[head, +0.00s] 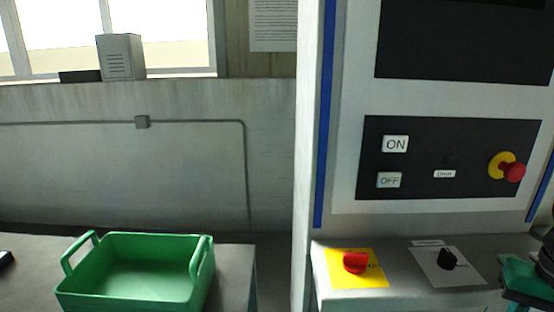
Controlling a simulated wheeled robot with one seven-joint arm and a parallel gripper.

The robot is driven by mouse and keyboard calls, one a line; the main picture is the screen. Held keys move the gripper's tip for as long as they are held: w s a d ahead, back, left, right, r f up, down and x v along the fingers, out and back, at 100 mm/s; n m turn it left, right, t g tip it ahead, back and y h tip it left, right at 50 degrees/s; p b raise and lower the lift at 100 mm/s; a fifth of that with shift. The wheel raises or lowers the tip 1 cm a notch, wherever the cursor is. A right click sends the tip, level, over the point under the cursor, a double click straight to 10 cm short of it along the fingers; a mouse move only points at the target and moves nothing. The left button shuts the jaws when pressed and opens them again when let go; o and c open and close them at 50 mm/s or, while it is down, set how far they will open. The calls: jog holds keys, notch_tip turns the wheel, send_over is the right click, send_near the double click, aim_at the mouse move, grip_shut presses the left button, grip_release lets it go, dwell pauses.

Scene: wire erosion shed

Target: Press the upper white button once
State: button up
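The upper white button (396,144), marked ON, sits at the left of a black control panel (450,188) on the light grey machine front. Below it is a second white button (389,180), marked OFF. Nothing covers either button. I cannot make out any gripper fingers in the head view. A dark and teal shape (526,280) is cut off at the lower right edge; I cannot tell whether it is part of my arm.
A red stop knob (515,172) on a yellow collar juts from the panel's right. Below, a red knob (355,262) and a black knob (447,259) stand on the ledge. A green crate (136,302) sits on the left bench. A dark screen (465,45) is above.

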jog(key=shift+w+d, duration=0.2)
jog(key=shift+d, duration=0.05)
jog(key=o, duration=0.4)
grip_shut()
dwell(1.4)
